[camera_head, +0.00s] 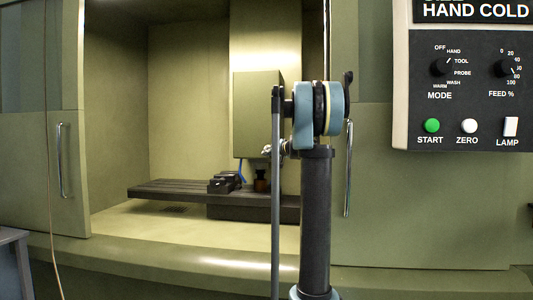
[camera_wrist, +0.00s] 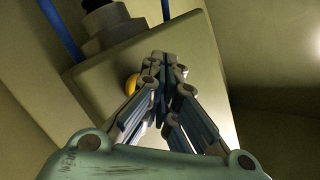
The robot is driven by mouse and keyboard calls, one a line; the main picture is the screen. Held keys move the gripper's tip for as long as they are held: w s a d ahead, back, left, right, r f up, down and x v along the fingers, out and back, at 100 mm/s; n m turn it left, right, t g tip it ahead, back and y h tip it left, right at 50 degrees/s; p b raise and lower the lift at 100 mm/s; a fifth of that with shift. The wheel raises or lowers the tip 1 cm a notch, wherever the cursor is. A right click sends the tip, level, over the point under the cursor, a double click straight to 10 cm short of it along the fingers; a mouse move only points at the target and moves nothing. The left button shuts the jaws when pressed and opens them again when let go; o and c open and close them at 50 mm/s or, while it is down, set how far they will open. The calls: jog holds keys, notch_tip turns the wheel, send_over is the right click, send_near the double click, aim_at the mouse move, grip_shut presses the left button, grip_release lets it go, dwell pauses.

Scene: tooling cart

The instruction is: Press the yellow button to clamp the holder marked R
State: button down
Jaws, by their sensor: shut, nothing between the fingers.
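In the wrist view, a yellow button (camera_wrist: 131,84) sits on the olive-coloured housing (camera_wrist: 85,88), partly hidden behind the left finger of my gripper (camera_wrist: 160,57). My gripper is shut and empty, its fingertips close together just up and right of the button. I cannot tell whether they touch the housing. A grey, stepped cylinder with a black end (camera_wrist: 106,22) projects from the housing at upper left. No letter R is readable on it. In the head view, my arm covers part of the spindle housing (camera_head: 254,100); the yellow button does not show there.
The head view shows an open machine bay with a dark slotted table (camera_head: 160,190) and a small black vise (camera_head: 224,183) below the housing. A blue hose (camera_wrist: 61,30) runs beside the cylinder. The control panel (camera_head: 420,110) is at right. Door handles (camera_head: 63,160) flank the opening.

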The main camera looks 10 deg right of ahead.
jog(key=shift+w+d+r, duration=0.1)
jog(key=shift+w+d, duration=0.2)
jog(key=shift+w, duration=0.4)
dwell(1.0)
jog(key=shift+s, duration=0.15)
dwell(0.3)
jog(key=shift+s+a, duration=0.3)
jog(key=shift+s, duration=0.4)
jog(key=shift+s, duration=0.1)
jog(key=s, duration=0.1)
jog(key=s+a, duration=0.1)
jog(key=s, duration=0.2)
jog(key=shift+s+a, duration=0.25)
dwell(0.6)
